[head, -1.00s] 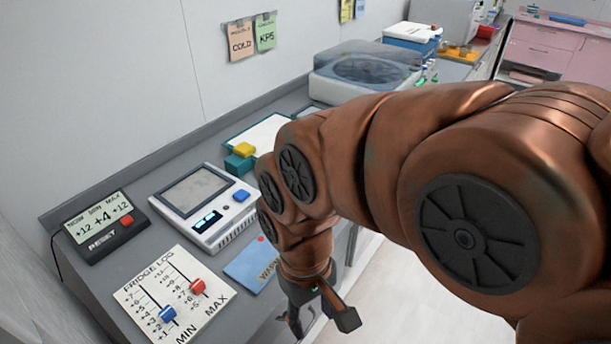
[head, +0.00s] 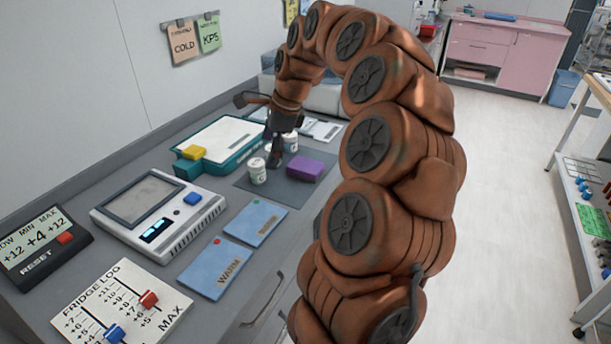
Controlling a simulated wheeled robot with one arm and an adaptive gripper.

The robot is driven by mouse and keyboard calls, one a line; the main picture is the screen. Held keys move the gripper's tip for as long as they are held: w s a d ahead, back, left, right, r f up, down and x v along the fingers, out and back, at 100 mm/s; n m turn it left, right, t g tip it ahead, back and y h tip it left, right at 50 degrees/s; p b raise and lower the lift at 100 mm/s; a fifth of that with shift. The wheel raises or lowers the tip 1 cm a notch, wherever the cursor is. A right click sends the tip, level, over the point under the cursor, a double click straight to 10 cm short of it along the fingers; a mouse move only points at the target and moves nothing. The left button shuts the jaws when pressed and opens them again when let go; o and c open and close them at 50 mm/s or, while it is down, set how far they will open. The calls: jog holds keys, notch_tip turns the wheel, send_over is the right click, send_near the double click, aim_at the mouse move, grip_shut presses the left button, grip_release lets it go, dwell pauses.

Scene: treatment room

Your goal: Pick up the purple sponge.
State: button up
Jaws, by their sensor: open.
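The purple sponge (head: 306,169) is a flat block on a dark grey mat (head: 272,187) on the counter. It lies just right of several small white jars, one of them in front (head: 257,172). My gripper (head: 262,128) is open, with one dark finger out to the left and the other pointing down among the jars. It is to the left of the sponge and apart from it in the picture. Whether the lower finger touches a jar, I cannot tell. The sponge is in clear view.
A white device (head: 160,215), blue cards (head: 216,268), a fridge log panel (head: 120,310) and a display (head: 40,245) stand nearer.

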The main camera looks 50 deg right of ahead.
aim_at(306, 165)
jog(key=d+f+m, duration=0.1)
jog(key=d+m, duration=0.1)
jog(key=d, duration=0.2)
jog(key=s+d+f+m, duration=0.1)
jog(key=d+m, duration=0.2)
jog(key=d, duration=0.2)
jog(key=d+f+m+h+b, duration=0.1)
jog(key=d+f+m, duration=0.1)
jog(key=d, duration=0.2)
jog(key=shift+s+d+m+t, duration=0.15)
jog(key=shift+d+m+t, duration=0.15)
jog(key=shift+m+t, duration=0.1)
jog(key=shift+x, duration=1)
jog(key=shift+a+f+p, duration=0.15)
jog(key=shift+f+p, duration=0.15)
jog(key=shift+f, duration=0.4)
jog(key=x, duration=0.4)
jog(key=shift+s+p, duration=0.1)
jog(key=shift+p, duration=0.3)
jog(key=shift+f, duration=0.1)
jog(key=shift+f+b, duration=0.25)
jog(key=shift+b, duration=0.05)
jog(key=c, duration=0.9)
jog(key=shift+o, duration=0.2)
